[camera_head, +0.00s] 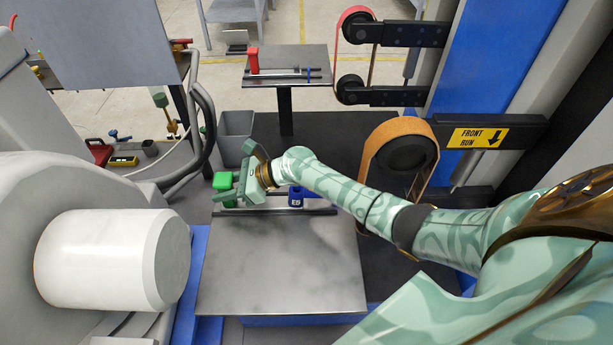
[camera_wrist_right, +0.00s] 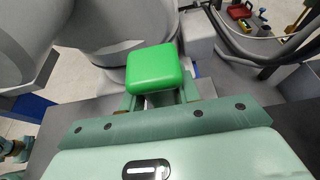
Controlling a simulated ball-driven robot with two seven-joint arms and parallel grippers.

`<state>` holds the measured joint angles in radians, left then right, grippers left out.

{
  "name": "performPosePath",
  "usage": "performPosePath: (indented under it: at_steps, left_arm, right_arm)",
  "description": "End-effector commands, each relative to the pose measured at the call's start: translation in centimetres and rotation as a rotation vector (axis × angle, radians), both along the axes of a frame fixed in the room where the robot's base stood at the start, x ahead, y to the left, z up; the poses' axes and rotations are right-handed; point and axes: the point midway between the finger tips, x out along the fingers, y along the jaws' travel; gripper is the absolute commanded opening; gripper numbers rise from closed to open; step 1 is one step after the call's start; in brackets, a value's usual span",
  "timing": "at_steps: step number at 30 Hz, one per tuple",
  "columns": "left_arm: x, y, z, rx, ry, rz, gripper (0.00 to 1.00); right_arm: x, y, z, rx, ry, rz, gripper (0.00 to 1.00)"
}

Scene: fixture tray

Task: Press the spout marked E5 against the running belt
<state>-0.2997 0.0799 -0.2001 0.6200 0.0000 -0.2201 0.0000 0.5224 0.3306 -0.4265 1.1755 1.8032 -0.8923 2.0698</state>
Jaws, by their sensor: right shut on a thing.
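The blue spout marked E5 (camera_head: 296,196) stands on the fixture tray's dark rail (camera_head: 315,211), to the right of my right gripper and apart from its fingers. My right gripper (camera_head: 224,194) is shut on a green spout (camera_head: 222,181) at the rail's left end. The green spout's top (camera_wrist_right: 155,68) shows between the fingers in the right wrist view. Its lower part is partly hidden by the fingers, so I cannot tell whether it touches the rail. The orange belt (camera_head: 398,128) loops over a black wheel at the right.
The grey table (camera_head: 280,265) in front is bare. A yellow FRONT RUN sign (camera_head: 480,137) has a downward arrow. A red spout (camera_head: 253,60) stands on a rear table (camera_head: 290,53). A grey bin (camera_head: 236,137) stands behind my gripper. A large grey machine (camera_head: 70,215) fills the left.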

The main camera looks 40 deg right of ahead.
Motion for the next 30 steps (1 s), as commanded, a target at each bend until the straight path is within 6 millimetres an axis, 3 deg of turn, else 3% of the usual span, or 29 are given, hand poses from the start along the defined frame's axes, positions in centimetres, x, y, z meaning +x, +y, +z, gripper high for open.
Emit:
performPosePath:
  at_steps: [15,30]
  left_arm:
    - [0.3,0.0,0.9,0.0,-0.007,0.0,0.56]
    - [0.3,0.0,0.9,0.0,-0.006,0.0,0.56]
  right_arm:
    - [-1.4,-2.2,0.0,-0.002,0.0,0.0,0.0]
    - [-1.5,-2.3,-0.1,-0.002,0.001,0.0,0.0]
